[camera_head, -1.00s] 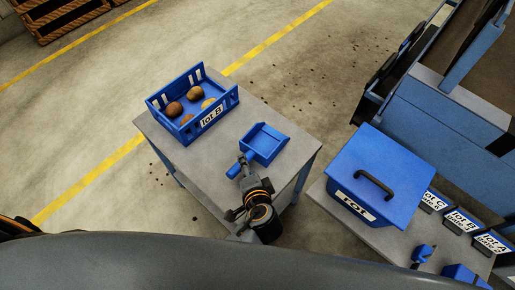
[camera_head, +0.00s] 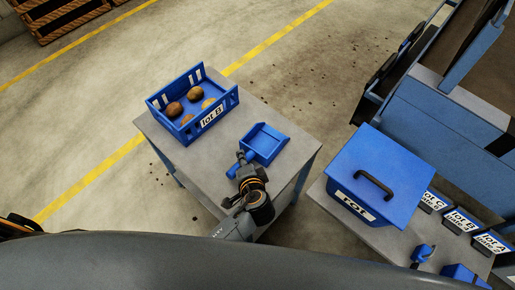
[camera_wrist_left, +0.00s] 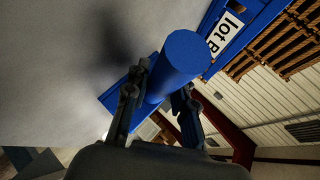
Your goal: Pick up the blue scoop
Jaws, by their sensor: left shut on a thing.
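The blue scoop (camera_head: 265,143) is at the right part of the grey table, with its open pan pointing away from me and its handle towards me. My left gripper (camera_head: 241,169) is at the handle. In the left wrist view the fingers (camera_wrist_left: 160,92) are shut on the round blue handle (camera_wrist_left: 183,55), one finger on each side. Part of the pan shows behind the left finger. I cannot tell whether the scoop touches the table or is slightly above it. My right gripper is not in view.
A blue crate labelled lot B (camera_head: 225,102) with several potatoes stands at the table's (camera_head: 205,165) back left. A blue lidded box (camera_head: 385,165) with a black handle stands on another table to the right, near lot labels (camera_head: 463,220). A gap separates the tables.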

